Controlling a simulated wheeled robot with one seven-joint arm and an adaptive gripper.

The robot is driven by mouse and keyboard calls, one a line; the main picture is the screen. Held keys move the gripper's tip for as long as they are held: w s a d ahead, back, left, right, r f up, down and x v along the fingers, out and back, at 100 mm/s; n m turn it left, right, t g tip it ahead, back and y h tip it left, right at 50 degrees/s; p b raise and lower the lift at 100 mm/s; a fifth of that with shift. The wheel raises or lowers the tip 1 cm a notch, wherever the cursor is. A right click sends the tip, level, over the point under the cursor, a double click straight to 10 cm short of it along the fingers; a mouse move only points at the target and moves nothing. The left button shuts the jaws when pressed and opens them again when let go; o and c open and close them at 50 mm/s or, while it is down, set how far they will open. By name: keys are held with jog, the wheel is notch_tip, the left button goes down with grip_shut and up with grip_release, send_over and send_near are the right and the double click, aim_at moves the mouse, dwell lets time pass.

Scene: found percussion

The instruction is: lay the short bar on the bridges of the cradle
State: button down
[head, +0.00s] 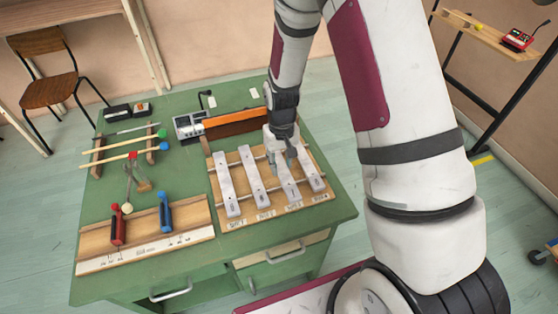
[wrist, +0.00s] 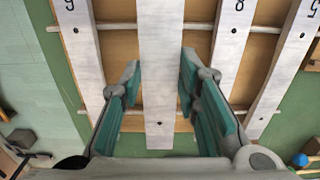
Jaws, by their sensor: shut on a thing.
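The cradle (head: 240,185) is a wooden board near the right end of the green table, with pale bars across it. My gripper (head: 283,160) is over its right half, shut on a pale bar (head: 289,187), second from the right. In the wrist view my gripper (wrist: 159,75) has one teal finger on each side of this short bar (wrist: 160,60). The bar passes over both bridges (wrist: 201,28) and looks wider than its neighbours; I cannot tell whether it touches the bridges. Its far end is out of the wrist view.
Bars stand close on both sides: one bar (head: 311,168) to the right and two (head: 254,177) to the left. An orange-brown block (head: 235,123) and a grey device (head: 188,126) are behind. A wooden tray (head: 145,243) with red and blue handles lies left.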

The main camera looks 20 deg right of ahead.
aim_at(279, 158)
jog(key=shift+w+d, duration=0.2)
jog(key=shift+w, duration=0.95)
jog(key=shift+w+d+f, duration=0.15)
jog(key=shift+w, duration=0.45)
notch_tip(279, 158, down, 2)
jog(key=shift+s+f, duration=0.1)
jog(key=shift+f, duration=0.1)
jog(key=shift+f+p, duration=0.3)
jog(key=shift+f, duration=0.05)
jog(key=shift+f, duration=0.15)
jog(key=c, duration=1.2)
grip_release()
